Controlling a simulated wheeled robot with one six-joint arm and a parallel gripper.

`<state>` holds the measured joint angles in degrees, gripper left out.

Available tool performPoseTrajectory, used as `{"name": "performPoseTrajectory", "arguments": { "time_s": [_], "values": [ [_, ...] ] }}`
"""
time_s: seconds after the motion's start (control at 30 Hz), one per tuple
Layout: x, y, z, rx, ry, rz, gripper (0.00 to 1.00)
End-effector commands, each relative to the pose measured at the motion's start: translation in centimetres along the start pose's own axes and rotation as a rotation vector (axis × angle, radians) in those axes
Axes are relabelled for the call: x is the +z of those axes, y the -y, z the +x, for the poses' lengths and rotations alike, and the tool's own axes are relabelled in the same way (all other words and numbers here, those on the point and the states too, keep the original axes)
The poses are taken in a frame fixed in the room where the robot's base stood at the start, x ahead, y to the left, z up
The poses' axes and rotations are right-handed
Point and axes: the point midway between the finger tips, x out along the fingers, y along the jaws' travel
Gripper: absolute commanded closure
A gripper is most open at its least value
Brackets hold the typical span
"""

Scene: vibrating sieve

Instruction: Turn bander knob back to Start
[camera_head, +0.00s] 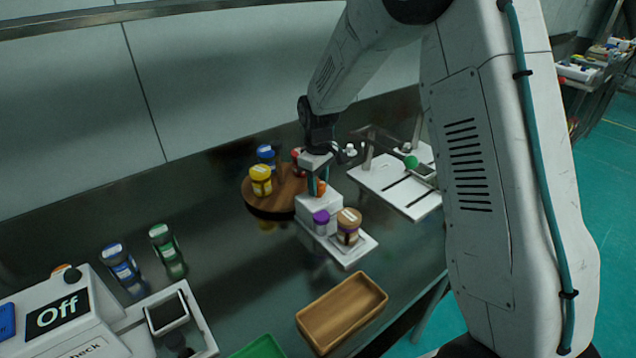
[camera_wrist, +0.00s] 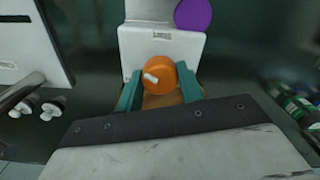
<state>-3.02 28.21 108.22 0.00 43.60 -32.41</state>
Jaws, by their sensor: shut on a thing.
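The bander is a small white machine (camera_head: 319,207) in the middle of the table. Its orange knob (camera_head: 320,188) is on top and has a white pointer mark. In the wrist view the knob (camera_wrist: 159,74) sits between the two teal fingers, with its mark toward the left side. My gripper (camera_head: 317,180) points down over the bander, and its fingers (camera_wrist: 160,88) are shut on the knob. A label on the white housing (camera_wrist: 160,36) is too small to read.
A round wooden turntable (camera_head: 262,207) with blue-, yellow- and red-lidded jars stands beside the bander. A wooden tray (camera_head: 341,312) lies in front. A white machine showing "Off" (camera_head: 57,310) is at lower left, and white equipment (camera_head: 398,189) is at right.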

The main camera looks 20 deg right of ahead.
Motion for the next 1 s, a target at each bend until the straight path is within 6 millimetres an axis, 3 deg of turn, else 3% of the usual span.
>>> {"name": "performPoseTrajectory", "arguments": {
  "time_s": [1.0],
  "values": [
    [-0.08,-0.06,-0.1,0.0,-0.003,0.918,0.85]
  ]
}}
